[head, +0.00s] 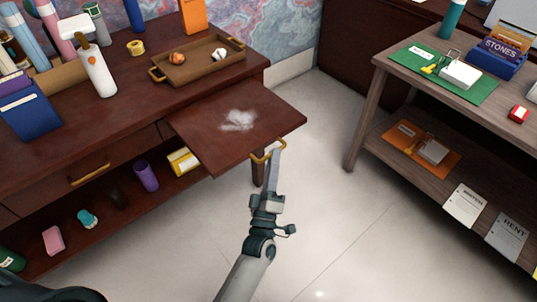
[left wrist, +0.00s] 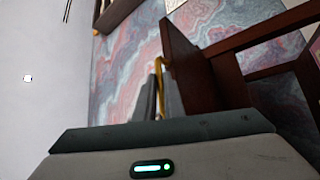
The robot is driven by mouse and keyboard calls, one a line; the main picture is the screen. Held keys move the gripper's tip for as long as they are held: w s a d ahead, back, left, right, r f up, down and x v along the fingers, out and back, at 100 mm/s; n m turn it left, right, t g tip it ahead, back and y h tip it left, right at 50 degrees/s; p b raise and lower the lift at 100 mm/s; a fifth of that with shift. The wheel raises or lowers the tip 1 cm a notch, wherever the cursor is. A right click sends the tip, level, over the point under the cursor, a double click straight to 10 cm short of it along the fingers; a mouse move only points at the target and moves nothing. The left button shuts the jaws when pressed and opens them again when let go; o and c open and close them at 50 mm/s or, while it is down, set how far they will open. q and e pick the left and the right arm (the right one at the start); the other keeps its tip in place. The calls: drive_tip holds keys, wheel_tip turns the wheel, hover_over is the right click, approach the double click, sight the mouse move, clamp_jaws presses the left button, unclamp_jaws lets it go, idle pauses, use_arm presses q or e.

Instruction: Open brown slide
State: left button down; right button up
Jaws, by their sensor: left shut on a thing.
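The brown slide (head: 200,130) is a flat board that stands well out from the front of the dark desk in the head view. A whitish patch (head: 238,121) marks its top. Its gold handle (head: 261,157) is at the front edge. My left gripper (head: 273,155) is shut on this handle. In the left wrist view the fingers (left wrist: 160,98) close around the gold handle (left wrist: 158,68), beside the dark slide (left wrist: 185,62). The fingertips are partly hidden there. My right gripper is in neither view.
A closed drawer with a gold handle (head: 89,174) is left of the slide. The floor (head: 325,200) is clear up to the side table (head: 385,66).

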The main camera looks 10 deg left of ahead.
use_arm(q)
drive_tip(key=shift+f, duration=0.1)
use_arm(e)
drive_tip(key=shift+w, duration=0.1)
use_arm(q)
drive_tip(key=c, duration=1.9)
unclamp_jaws()
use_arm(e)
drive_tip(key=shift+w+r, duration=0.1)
use_arm(q)
drive_tip(key=shift+o, duration=0.2)
drive_tip(key=shift+s, duration=0.1)
